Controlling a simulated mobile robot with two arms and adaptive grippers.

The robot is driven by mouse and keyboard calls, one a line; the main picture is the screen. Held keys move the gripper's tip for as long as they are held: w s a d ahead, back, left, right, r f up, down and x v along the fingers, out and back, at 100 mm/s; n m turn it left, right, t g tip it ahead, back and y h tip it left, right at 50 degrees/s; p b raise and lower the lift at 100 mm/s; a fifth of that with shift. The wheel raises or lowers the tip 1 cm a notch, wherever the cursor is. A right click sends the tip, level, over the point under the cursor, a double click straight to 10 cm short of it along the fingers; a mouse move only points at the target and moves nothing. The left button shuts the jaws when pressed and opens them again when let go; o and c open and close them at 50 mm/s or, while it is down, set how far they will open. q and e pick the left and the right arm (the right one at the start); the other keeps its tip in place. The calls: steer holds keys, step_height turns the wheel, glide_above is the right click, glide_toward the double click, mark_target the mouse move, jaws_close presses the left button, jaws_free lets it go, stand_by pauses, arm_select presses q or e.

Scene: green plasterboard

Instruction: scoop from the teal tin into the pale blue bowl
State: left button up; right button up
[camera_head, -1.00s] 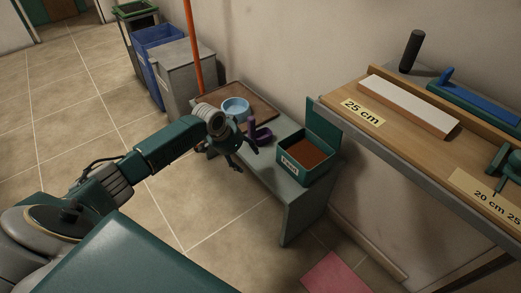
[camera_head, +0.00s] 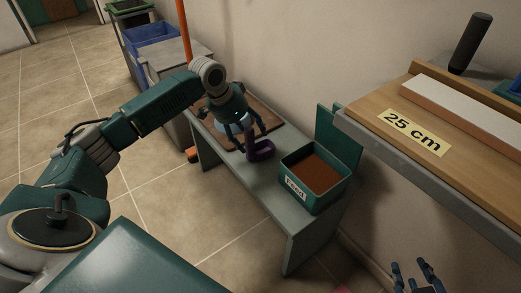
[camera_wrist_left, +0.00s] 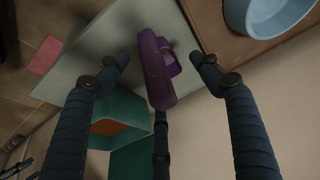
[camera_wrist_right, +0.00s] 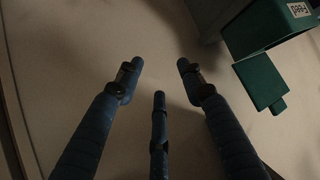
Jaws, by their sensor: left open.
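The teal tin (camera_head: 323,205), labelled "Feed" and filled with brown contents (camera_head: 316,172), stands open on the grey bench with its lid raised behind. A purple scoop (camera_head: 262,150) lies on the bench left of the tin. The pale blue bowl (camera_head: 228,127) sits on a brown board, partly hidden by my left arm; it also shows in the left wrist view (camera_wrist_left: 283,14). My left gripper (camera_head: 248,143) is open above the scoop, and its fingers lie either side of the scoop (camera_wrist_left: 158,70) in the wrist view. My right gripper (camera_head: 415,268) is open and empty at the lower right.
A wooden shelf (camera_head: 470,135) with a "25 cm" label juts out at right, above the bench. The grey bench (camera_head: 290,215) has free room in front of the tin. A blue bin (camera_head: 150,42) and an orange pole (camera_head: 184,30) stand behind at left.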

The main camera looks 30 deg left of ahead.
mark_target(256, 150)
arm_select(q)
steer(key=x, duration=0.2)
steer(key=shift+w+d+f+b, duration=0.1)
steer(key=shift+w+f+b, duration=0.05)
steer(key=shift+f+b, duration=0.15)
steer(key=shift+b+x, duration=0.7)
steer(key=shift+x, duration=0.5)
steer(key=shift+b+x, duration=0.5)
steer(key=shift+x, duration=0.65)
steer(key=shift+d+f, duration=0.15)
steer(key=c, duration=1.4)
arm_select(e)
steer(key=w+a+r+t+y, duration=0.1)
steer(key=r+t, duration=0.3)
steer(key=r, duration=0.4)
steer(key=w+a+r+t+y, duration=0.1)
steer(key=w+r+t, duration=0.3)
steer(key=r, duration=0.5)
steer(key=shift+w+a+t+y, duration=0.15)
steer(key=shift+a+t+y, duration=0.2)
steer(key=shift+a, duration=0.45)
